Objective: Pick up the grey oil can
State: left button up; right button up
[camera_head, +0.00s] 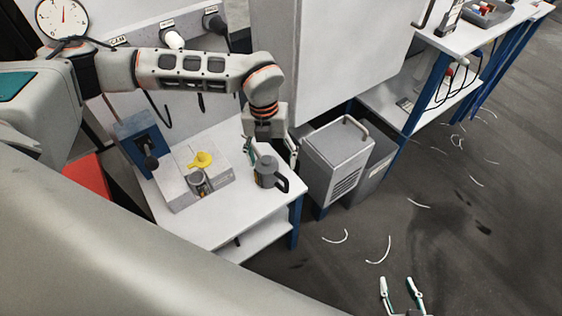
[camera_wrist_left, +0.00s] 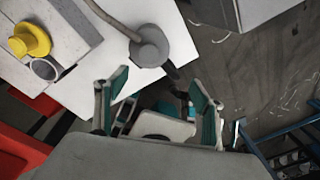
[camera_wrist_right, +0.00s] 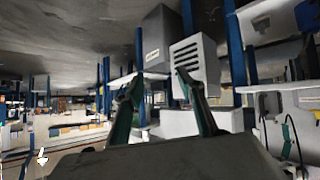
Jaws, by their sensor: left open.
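The grey oil can (camera_head: 266,174) stands upright on the white bench, near its right edge, with a dark handle on its right side. In the left wrist view the oil can (camera_wrist_left: 151,47) shows a round grey body and a long thin spout. My left gripper (camera_head: 271,153) is open just above and around the can's top in the head view. In its own wrist view the left gripper (camera_wrist_left: 160,88) has nothing between its fingers, and the can lies beyond the fingertips. My right gripper (camera_head: 398,283) is open and empty over the floor, far from the can.
The white bench (camera_head: 222,226) also holds a grey block with a yellow funnel (camera_head: 201,160), a small metal cup (camera_head: 199,183) and a blue device (camera_head: 139,143). A grey ventilated box (camera_head: 337,158) stands right of the bench. White strands lie on the open floor.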

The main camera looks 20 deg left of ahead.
aim_at(267, 162)
pick_arm(q)
jog(key=w+a+y, duration=0.1)
jog(key=w+a, duration=0.1)
jog(key=a, duration=0.1)
jog(key=shift+w+r, duration=0.1)
jog(key=shift+w, duration=0.05)
jog(key=f, duration=0.3)
jog(key=f+b, duration=0.1)
jog(key=f, duration=0.3)
jog(key=shift+d+f, duration=0.2)
jog(key=shift+f, duration=0.05)
jog(key=c, duration=1.5)
